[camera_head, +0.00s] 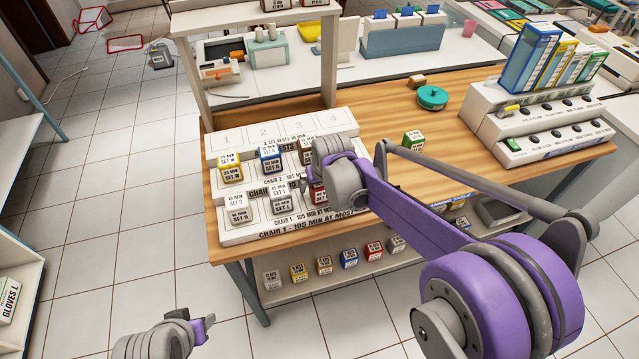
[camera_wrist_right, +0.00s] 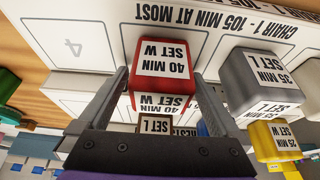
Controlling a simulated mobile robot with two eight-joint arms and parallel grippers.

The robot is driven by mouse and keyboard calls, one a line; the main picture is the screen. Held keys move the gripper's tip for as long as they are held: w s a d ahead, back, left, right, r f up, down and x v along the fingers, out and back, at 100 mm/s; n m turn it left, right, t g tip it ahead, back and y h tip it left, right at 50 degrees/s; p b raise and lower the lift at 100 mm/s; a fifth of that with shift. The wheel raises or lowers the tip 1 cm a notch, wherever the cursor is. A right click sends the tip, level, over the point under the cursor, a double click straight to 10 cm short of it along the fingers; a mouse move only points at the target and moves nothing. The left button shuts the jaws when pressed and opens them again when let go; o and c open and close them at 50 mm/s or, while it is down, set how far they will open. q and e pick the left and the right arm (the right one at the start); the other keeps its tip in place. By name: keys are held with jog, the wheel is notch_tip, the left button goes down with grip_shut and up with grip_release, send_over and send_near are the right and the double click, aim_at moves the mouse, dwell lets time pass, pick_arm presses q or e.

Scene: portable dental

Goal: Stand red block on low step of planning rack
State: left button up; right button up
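The planning rack (camera_head: 345,215) is a white stepped board on the wooden table. The red block (camera_head: 318,194), labelled 40 MIN SET W, is upright at the rack's low step, right of two grey blocks.
Grey blocks (camera_head: 279,198) stand close left of the red block. Yellow (camera_head: 231,172), blue (camera_head: 270,160) and brown blocks stand on the step behind. A green block (camera_head: 413,141) stands on the table to the right. More blocks line the shelf below (camera_head: 335,280).

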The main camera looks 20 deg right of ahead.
jog(key=shift+r, duration=0.3)
jog(key=p+v, duration=0.1)
jog(key=v, duration=1)
jog(key=s+d+f, duration=0.1)
jog(key=s+f, duration=0.3)
jog(key=s, duration=0.7)
jog(key=s+d+f, duration=0.1)
jog(key=s+f, duration=0.3)
jog(key=s, duration=0.8)
jog(key=shift+s+d+f+t, duration=0.15)
jog(key=shift+s+d+t, duration=0.15)
jog(key=shift+d, duration=0.05)
